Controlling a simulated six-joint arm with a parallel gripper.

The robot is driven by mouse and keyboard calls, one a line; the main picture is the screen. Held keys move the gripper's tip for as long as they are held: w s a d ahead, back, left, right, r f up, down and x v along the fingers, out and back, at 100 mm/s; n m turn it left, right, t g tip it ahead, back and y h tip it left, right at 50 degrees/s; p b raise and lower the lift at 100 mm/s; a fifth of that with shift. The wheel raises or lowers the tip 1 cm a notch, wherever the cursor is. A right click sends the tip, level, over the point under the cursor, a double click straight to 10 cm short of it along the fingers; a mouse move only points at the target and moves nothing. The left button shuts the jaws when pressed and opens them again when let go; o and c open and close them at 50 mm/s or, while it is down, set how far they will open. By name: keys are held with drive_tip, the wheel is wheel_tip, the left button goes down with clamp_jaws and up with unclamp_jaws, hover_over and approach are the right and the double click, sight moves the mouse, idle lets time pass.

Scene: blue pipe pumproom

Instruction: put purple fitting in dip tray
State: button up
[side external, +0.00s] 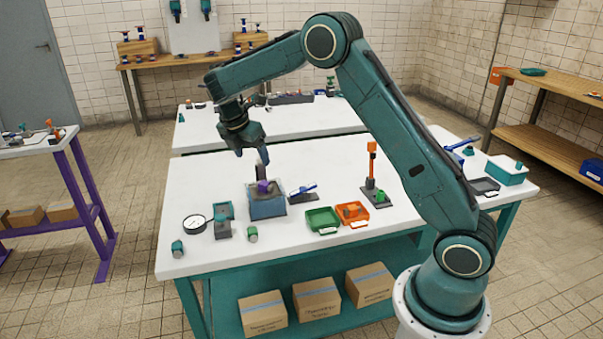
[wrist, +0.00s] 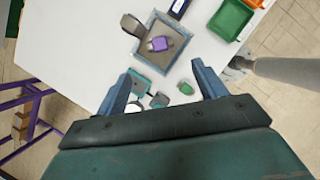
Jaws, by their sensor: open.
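The purple fitting (side external: 263,187) lies inside the dip tray (side external: 268,208), a blue-grey open box on the white table. In the wrist view the fitting (wrist: 160,43) rests on the brownish floor of the tray (wrist: 146,63), inside its walls. A dark grey upright piece (side external: 262,156) stands at the tray; in the wrist view it shows at a corner (wrist: 132,25). My gripper (side external: 251,147) is above the tray, open and empty. Its two blue-grey fingers are spread wide in the wrist view (wrist: 160,85), apart from the fitting.
A green tray (side external: 322,220) and an orange tray (side external: 352,212) sit right of the dip tray, with a blue-handled part (side external: 302,190) between. A gauge (side external: 194,224) and small green fittings (side external: 252,234) lie at the front left. A tall orange-topped stand (side external: 373,170) rises further right.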

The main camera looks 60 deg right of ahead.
drive_tip(key=s+a+r+m+t+y, duration=0.1)
drive_tip(key=s+a+r+m+t, duration=0.1)
drive_tip(key=s+a+r+m, duration=0.4)
drive_tip(key=s+a+r+m+t+y, duration=0.1)
drive_tip(key=s+r+m, duration=0.2)
drive_tip(key=s+r, duration=0.55)
drive_tip(key=s+a+f+m+t+y, duration=0.1)
drive_tip(key=s+a+m, duration=0.2)
drive_tip(key=s, duration=0.7)
drive_tip(key=s+a+f+m+t+y, duration=0.1)
drive_tip(key=s+a+m, duration=0.3)
drive_tip(key=s, duration=0.5)
drive_tip(key=shift+s+a+f+m+t, duration=0.2)
drive_tip(key=shift+s+m+t, duration=0.15)
drive_tip(key=shift+m, duration=0.55)
